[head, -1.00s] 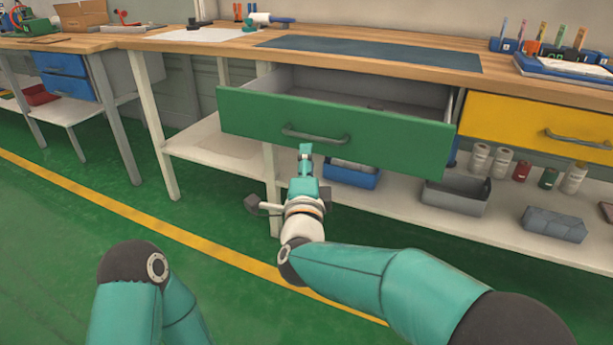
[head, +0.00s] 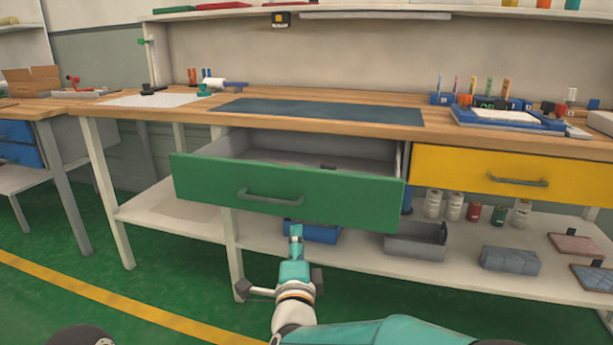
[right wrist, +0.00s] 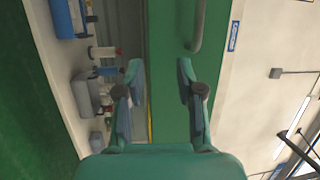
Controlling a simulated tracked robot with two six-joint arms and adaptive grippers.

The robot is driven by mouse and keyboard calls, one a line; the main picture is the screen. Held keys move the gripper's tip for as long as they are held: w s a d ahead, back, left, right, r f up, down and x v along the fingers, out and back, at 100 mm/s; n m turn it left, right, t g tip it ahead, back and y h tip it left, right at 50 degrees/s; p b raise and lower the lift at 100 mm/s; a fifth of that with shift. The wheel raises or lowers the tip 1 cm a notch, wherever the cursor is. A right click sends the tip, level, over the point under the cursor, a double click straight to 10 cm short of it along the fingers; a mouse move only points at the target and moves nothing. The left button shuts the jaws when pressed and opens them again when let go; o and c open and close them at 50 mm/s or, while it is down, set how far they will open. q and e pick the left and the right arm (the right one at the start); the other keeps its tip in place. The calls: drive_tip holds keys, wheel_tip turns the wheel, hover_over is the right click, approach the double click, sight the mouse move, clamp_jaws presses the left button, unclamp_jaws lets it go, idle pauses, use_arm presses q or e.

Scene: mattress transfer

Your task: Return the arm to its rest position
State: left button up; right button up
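My right gripper (head: 296,232) is in front of the bench, just below the green drawer's front in the head view. In the right wrist view its two fingers (right wrist: 160,68) stand apart with nothing between them. My left gripper is out of view; only a dark joint of my left arm shows at the lower left edge.
The wooden bench (head: 440,130) carries a dark blue mat (head: 320,112). A yellow drawer (head: 470,170) is shut on the right. The lower shelf (head: 380,262) holds a grey bin (head: 415,243), a blue bin (head: 318,233) and bottles. The green floor in front is open.

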drive_tip(key=d+f+n+g+h, duration=0.1)
drive_tip(key=d+f+g, duration=0.2)
drive_tip(key=d+f, duration=0.8)
drive_tip(key=d+f+g+h, duration=0.1)
drive_tip(key=d+f+g, duration=0.2)
drive_tip(key=d+f, duration=0.85)
drive_tip(key=s+f+n+g+y+p, duration=0.1)
drive_tip(key=s+f+n+g, duration=0.35)
drive_tip(key=s+f, duration=1)
drive_tip(key=s+a+f+n+g+y, duration=0.25)
drive_tip(key=s+f+n+g, duration=0.35)
drive_tip(key=s, duration=0.6)
drive_tip(key=s+a+n+g+y, duration=0.2)
drive_tip(key=s+a+n+g, duration=0.1)
drive_tip(key=s, duration=0.5)
wheel_tip(320, 180, up, 38)
drive_tip(key=p, duration=3.8)
drive_tip(key=shift+w+d+f+t, duration=0.2)
drive_tip(key=shift+w+f+t, duration=0.05)
drive_tip(key=shift+w+t, duration=0.15)
drive_tip(key=shift+h, duration=0.25)
